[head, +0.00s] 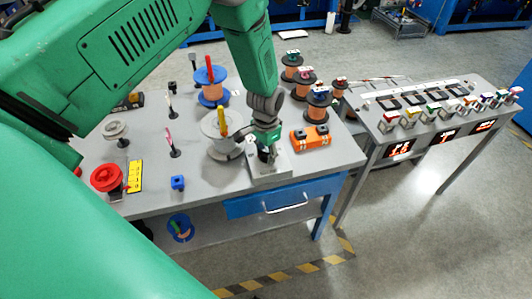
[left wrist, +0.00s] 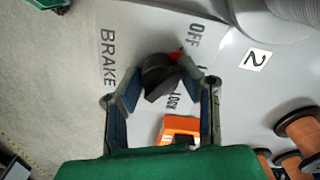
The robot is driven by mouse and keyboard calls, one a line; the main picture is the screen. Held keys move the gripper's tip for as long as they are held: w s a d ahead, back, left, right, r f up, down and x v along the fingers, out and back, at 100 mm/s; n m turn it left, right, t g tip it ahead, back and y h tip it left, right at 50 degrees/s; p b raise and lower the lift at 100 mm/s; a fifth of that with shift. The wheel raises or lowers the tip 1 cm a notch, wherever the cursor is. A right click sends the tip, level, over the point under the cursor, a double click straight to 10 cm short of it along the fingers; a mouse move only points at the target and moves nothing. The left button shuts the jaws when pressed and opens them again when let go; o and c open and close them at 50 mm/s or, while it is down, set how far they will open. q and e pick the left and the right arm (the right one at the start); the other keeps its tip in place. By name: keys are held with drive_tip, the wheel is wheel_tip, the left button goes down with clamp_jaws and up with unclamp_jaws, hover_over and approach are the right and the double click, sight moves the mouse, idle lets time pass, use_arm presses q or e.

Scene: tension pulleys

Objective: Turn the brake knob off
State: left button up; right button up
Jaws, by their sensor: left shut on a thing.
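The black brake knob (left wrist: 158,78) sits on a light grey plate marked BRAKE, OFF and LOCK in the left wrist view. A red mark shows at the knob's upper right edge, close to the OFF lettering; the LOCK lettering is below. My left gripper (left wrist: 161,72) is shut on the knob, with one finger on each side. In the head view my left gripper (head: 266,153) points down at the plate (head: 270,177) near the table's front edge and mostly hides the knob. My right gripper is in neither view.
A grey spool (head: 213,127) stands left of my left gripper. An orange block (head: 310,138) with black parts lies to its right. Several copper spools stand behind.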

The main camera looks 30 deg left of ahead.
use_arm(q)
drive_tip(key=shift+w+r, duration=0.1)
drive_tip(key=shift+w, duration=0.15)
drive_tip(key=o, duration=1.1)
drive_tip(key=shift+o, duration=0.2)
drive_tip(key=shift+r, duration=0.25)
wheel_tip(320, 180, up, 11)
